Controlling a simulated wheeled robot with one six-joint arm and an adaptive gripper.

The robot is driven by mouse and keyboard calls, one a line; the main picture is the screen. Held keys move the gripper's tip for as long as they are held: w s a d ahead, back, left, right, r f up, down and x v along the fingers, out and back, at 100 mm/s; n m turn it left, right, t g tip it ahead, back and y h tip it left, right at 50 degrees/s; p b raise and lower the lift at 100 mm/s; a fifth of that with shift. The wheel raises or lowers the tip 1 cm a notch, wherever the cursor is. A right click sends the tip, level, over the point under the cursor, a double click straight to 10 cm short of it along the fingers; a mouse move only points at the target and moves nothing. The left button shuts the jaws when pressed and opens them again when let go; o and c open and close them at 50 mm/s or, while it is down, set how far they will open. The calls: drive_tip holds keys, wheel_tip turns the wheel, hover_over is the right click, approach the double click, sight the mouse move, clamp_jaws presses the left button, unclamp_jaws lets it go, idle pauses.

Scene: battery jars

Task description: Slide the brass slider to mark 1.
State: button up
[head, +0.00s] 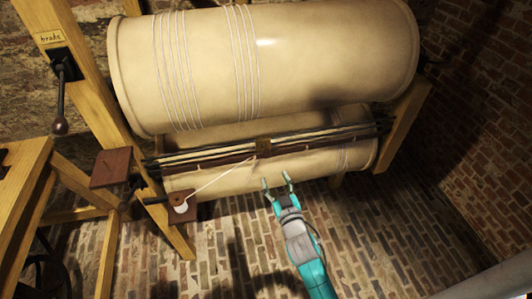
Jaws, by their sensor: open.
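The brass slider (263,147) appears as a small brownish-gold block on the dark rail (215,163) that runs along the front of the drums. It sits near the middle of the rail. Small pale ticks show along the rail, but no mark number is legible, so I cannot tell which is mark 1. A white cord (220,178) runs from near the slider down left to a white round piece (181,207). My gripper (276,180) is open and empty, below and slightly right of the slider, apart from it.
A large cream drum (310,60) wound with cord stands above the rail, with another drum (300,165) behind and below. A wooden post (85,75) bears a dark lever (60,95) labelled "brake". The brick floor (350,220) around my arm looks clear.

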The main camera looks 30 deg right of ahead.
sight(267, 156)
drive_tip(key=x, duration=1.2)
drive_tip(key=shift+d+r, duration=0.2)
drive_tip(key=shift+d, duration=0.1)
clamp_jaws()
